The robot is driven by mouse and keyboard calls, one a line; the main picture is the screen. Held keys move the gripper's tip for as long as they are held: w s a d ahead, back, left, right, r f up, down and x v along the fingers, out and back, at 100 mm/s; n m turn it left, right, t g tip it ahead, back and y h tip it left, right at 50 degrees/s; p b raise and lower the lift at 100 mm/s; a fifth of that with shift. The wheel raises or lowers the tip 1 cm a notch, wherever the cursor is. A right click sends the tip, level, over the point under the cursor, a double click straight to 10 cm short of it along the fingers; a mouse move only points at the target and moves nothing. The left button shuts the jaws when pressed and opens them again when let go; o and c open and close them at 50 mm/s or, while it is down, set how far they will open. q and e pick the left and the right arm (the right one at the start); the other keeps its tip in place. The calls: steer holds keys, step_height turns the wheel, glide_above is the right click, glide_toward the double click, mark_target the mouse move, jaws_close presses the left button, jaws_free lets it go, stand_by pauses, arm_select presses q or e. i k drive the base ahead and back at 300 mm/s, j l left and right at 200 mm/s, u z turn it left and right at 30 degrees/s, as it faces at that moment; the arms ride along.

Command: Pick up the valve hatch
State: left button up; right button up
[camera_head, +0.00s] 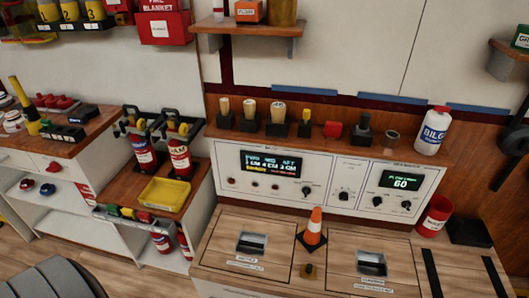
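Two square wooden hatches are set in the low bench top at the lower right. The left hatch (222,247) and the right hatch (345,268) each have a metal-framed recessed handle and a small white label at the front. Both labels are too small to read surely, so I cannot tell which one is the valve hatch. Both look flat and closed. Neither of my grippers shows in the head view.
A control panel (330,178) rises behind. A red bucket (434,216) stands right. A yellow tray (164,193) lies on the left shelf.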

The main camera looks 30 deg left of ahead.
mark_target(258, 247)
steer(key=u, duration=1.1)
